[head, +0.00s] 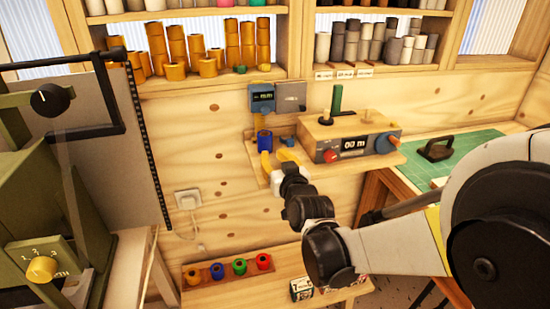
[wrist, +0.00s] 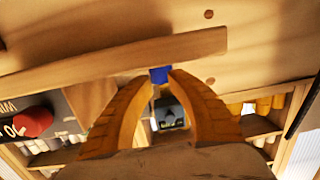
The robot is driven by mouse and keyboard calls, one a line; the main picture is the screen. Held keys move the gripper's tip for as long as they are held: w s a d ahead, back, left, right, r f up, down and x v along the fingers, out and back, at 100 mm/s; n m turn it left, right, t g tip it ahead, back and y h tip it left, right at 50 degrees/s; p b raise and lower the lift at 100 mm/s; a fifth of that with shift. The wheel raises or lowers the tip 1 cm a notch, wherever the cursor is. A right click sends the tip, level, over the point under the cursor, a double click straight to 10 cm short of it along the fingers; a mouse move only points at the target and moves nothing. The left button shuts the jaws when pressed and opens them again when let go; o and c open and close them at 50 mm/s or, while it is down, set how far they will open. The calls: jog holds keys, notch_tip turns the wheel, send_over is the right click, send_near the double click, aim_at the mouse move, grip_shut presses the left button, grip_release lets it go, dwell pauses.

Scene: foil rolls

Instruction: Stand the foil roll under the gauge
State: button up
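The blue foil roll (head: 265,140) stands upright on a small wooden wall shelf (head: 254,157), below the gauge (head: 262,98), a grey-blue box with a lit display. My gripper (head: 275,153) has two orange fingers and is in front of the shelf, slightly right of the roll. In the wrist view my gripper (wrist: 162,77) has a gap between its fingertips. The blue roll (wrist: 159,75) shows at that gap, seemingly just beyond the tips, with the gauge (wrist: 170,114) behind. The fingers appear open; any contact with the roll is hard to see.
A wooden-topped meter box (head: 350,135) with a green post stands right of the gauge. Several coloured rolls sit in a low rack (head: 228,270). Shelves above hold orange and grey rolls (head: 247,45). A green machine (head: 40,190) stands left.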

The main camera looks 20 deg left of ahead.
aim_at(267, 147)
jog(key=shift+w+a+f, duration=0.3)
jog(key=shift+w+a, duration=0.1)
jog(key=shift+w, duration=0.2)
jog(key=shift+w+a+f, duration=0.25)
jog(key=shift+w+a, duration=0.15)
jog(key=shift+w, duration=0.2)
jog(key=shift+b+x, duration=0.35)
jog(key=shift+x, duration=1.15)
jog(key=shift+r, duration=0.2)
jog(key=shift+f+v, duration=0.15)
jog(key=shift+v, duration=1.55)
jog(key=shift+f+v, duration=0.2)
jog(key=shift+v, duration=1.5)
jog(key=shift+d, duration=0.1)
